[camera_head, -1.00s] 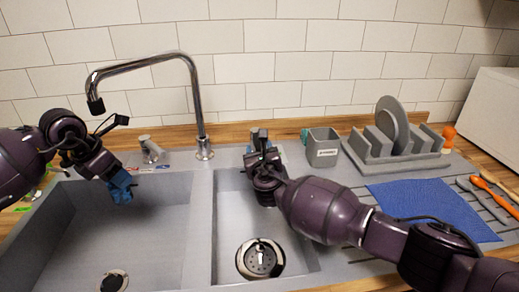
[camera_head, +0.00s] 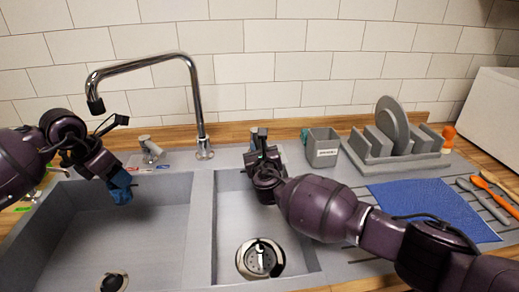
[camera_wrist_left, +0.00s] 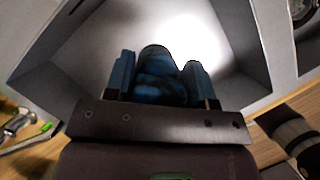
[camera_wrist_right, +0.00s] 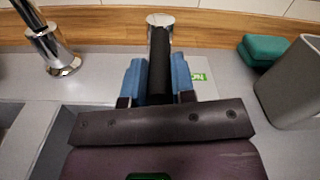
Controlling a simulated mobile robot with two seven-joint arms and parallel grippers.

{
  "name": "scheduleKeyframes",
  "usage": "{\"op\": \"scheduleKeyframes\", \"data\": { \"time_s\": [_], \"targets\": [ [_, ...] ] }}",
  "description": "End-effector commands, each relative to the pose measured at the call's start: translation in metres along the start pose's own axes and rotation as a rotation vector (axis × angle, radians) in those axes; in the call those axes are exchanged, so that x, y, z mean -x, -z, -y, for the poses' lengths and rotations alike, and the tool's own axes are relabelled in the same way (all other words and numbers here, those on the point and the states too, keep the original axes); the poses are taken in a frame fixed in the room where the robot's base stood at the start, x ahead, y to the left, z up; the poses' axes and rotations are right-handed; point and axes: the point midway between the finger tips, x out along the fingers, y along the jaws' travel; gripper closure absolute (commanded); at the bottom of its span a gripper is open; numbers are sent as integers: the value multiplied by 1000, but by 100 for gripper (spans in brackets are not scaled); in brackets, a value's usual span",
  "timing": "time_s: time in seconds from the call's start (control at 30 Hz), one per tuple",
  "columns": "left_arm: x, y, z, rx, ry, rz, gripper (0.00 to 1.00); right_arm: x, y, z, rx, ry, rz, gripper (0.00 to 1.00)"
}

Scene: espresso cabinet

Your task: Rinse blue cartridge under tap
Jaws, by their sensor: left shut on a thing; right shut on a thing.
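The blue cartridge (camera_wrist_left: 162,75) is dark blue and rounded, held between the blue fingertips of my left gripper (camera_head: 121,188). That gripper is shut on it over the left basin, below and to the right of the tap spout (camera_head: 95,104). No water stream shows from the spout. My right gripper (camera_wrist_right: 159,80) is shut on a black lever handle (camera_wrist_right: 160,62) with a silver base, behind the right basin. In the head view my right gripper (camera_head: 263,170) hides most of this handle.
The chrome tap (camera_head: 201,115) stands between the basins, with a silver knob (camera_head: 150,150) to its left. A grey sponge holder (camera_head: 323,150), a dish rack (camera_head: 395,160), a blue cloth (camera_head: 432,210) and utensils lie to the right. The right basin (camera_head: 230,215) is empty.

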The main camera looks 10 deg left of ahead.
Motion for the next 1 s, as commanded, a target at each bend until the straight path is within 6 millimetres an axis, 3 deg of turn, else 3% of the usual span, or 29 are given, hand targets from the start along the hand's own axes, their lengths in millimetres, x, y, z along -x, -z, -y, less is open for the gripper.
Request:
{"op": "scheduleKeyframes", "data": {
  "time_s": [0.5,0.87,0.9,1.0],
  "targets": [
    [0,0,0,0,0,1,76,-3,4,21,1,-209,50,100],
    [0,0,0,0,0,1,76,-3,4,22,0,-225,51,100],
    [0,0,0,0,0,1,76,-3,4,22,0,-225,51,75],
    [0,0,0,0,0,1,76,-3,4,22,0,-225,51,59]
  ]
}}
